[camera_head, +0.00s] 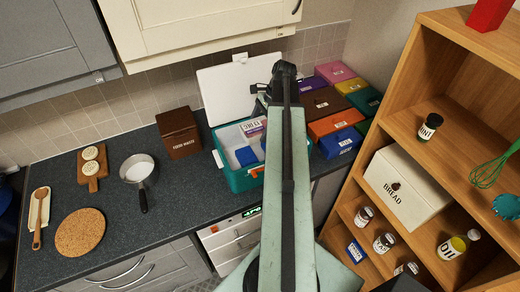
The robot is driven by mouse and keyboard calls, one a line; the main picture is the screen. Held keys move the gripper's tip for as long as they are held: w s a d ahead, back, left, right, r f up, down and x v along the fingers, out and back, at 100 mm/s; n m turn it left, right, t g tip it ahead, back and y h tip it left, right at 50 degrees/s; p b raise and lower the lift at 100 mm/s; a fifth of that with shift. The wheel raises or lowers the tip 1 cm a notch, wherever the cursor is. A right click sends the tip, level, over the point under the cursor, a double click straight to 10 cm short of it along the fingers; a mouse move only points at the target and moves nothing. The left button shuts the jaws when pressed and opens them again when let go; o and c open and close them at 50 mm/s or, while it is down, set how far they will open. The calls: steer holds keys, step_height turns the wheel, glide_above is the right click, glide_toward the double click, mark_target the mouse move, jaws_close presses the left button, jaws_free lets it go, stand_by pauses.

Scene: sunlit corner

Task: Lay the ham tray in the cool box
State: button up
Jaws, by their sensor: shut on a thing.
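The cool box (238,181) is a teal box on the counter, its white lid (222,92) standing open against the wall. My gripper (262,98) is over the back right of the box, partly hidden by my own arm. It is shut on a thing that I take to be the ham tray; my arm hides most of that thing. A pale pack with a purple label (252,127) shows just below the gripper, its label too small to read surely. Blue blocks (246,156) lie inside the box.
A brown food waste bin (179,132) stands left of the box. Several coloured labelled boxes (335,122) crowd its right side. A saucepan (137,170), a wooden board (92,167) and a cork mat (80,233) lie further left. A wooden shelf (415,150) rises at right.

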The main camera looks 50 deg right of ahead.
steer(key=shift+s+f+b, duration=0.1)
steer(key=shift+f+b, duration=5)
steer(key=shift+f, duration=0.25)
steer(key=o, duration=1.8)
steer(key=shift+r, duration=0.1)
steer(key=shift+r, duration=0.1)
steer(key=shift+r+p, duration=0.35)
steer(key=shift+p, duration=0.15)
steer(key=p+v, duration=1.1)
steer(key=v, duration=0.1)
steer(key=shift+s, duration=0.1)
steer(key=shift+d+f, duration=0.1)
steer(key=shift+f, duration=0.05)
